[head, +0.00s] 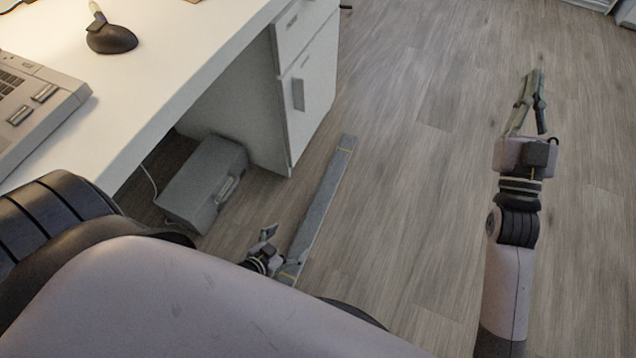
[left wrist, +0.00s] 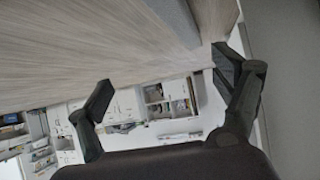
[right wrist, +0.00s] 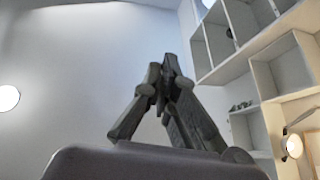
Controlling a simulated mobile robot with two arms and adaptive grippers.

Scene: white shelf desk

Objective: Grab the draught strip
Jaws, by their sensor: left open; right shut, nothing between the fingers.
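The draught strip (head: 322,198) is a long, flat grey bar with a thin yellow band near each end. It lies on the wooden floor in front of the desk, running from the drawer unit back toward me. My left gripper (head: 281,248) is low beside the strip's near end, open and with nothing seen between its fingers. In the left wrist view a grey bar, seemingly the strip (left wrist: 176,20), shows at the top beyond the open fingers (left wrist: 162,75). My right gripper (head: 537,76) is shut and empty, raised away from the strip, and its closed fingers show in the right wrist view (right wrist: 168,72).
A white desk (head: 190,50) with a drawer unit (head: 308,95) stands at the left. A grey case (head: 205,185) sits on the floor under it. A dark mouse-like object (head: 110,38) and a grey keyboard device (head: 40,105) are on top. The floor right of the strip is clear.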

